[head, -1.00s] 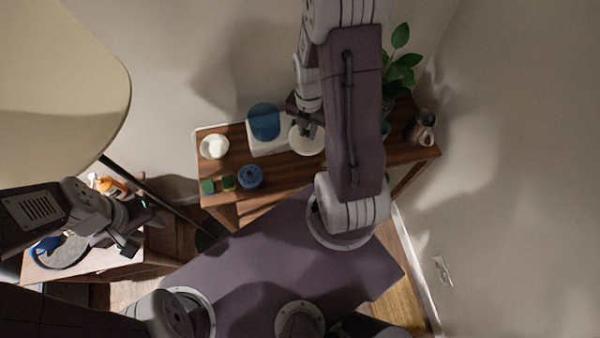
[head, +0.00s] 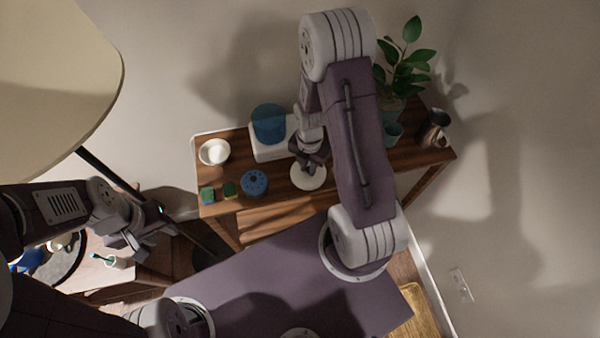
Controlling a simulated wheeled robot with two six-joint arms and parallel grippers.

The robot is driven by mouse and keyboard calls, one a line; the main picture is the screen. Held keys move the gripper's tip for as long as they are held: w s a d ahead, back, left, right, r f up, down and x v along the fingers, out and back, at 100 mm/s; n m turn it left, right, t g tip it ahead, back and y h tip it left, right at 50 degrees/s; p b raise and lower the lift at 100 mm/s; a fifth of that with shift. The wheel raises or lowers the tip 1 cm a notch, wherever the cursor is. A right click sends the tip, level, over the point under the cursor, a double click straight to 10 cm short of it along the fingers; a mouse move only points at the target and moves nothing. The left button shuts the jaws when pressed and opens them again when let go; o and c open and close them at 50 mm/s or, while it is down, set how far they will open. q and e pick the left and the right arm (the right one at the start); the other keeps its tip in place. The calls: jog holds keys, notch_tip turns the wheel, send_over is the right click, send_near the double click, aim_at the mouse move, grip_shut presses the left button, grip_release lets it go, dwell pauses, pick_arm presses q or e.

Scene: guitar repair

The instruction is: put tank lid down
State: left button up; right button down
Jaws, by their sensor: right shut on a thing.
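The tank lid appears to be the round white disc (head: 308,177) near the front edge of the wooden table. My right gripper (head: 309,163) comes down from above and is shut on it, hiding its upper part. I cannot tell whether the lid touches the tabletop or hangs just above it. The white unit with a translucent blue tank (head: 268,124) stands to the left of and behind the lid. My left gripper (head: 128,246) is at the lower left, away from this table, with its fingers apart and nothing visible between them.
A potted plant (head: 405,70) and a dark pitcher (head: 434,130) stand at the right. The wooden table (head: 215,208) has bare wood along its front.

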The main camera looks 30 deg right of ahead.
aim_at(300, 172)
jog(key=shift+w+a+f, duration=0.4)
jog(key=shift+w+f, duration=0.05)
jog(key=shift+w, duration=0.15)
jog(key=shift+w+a+f, duration=0.4)
jog(key=shift+w+f, duration=0.05)
jog(key=shift+w, duration=0.15)
notch_tip(300, 172, down, 3)
jog(key=shift+s+f, duration=0.1)
jog(key=shift+s, duration=0.05)
jog(key=shift+f, duration=0.45)
